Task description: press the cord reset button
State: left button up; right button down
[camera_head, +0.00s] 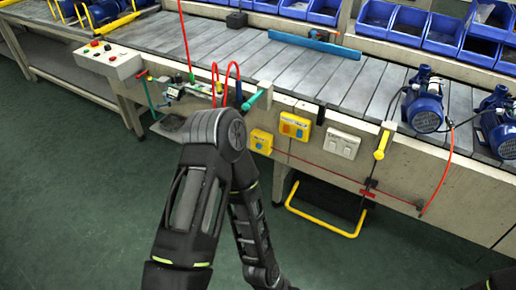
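A red cord (325,172) runs along the front of the bench. I cannot tell which part is the cord reset button. One of my arms fills the lower middle, its elbow raised in front of the bench and its forearm folded down. Neither gripper shows; a small part of my other arm shows at the bottom right.
A white double plate (342,143) and a yellow-handled tool (382,144) are right of the boxes. Blue pumps (424,106) stand on the roller conveyor (290,70). A button panel (108,59) is at left. A yellow-edged black frame (322,222) juts out below. The green floor is clear.

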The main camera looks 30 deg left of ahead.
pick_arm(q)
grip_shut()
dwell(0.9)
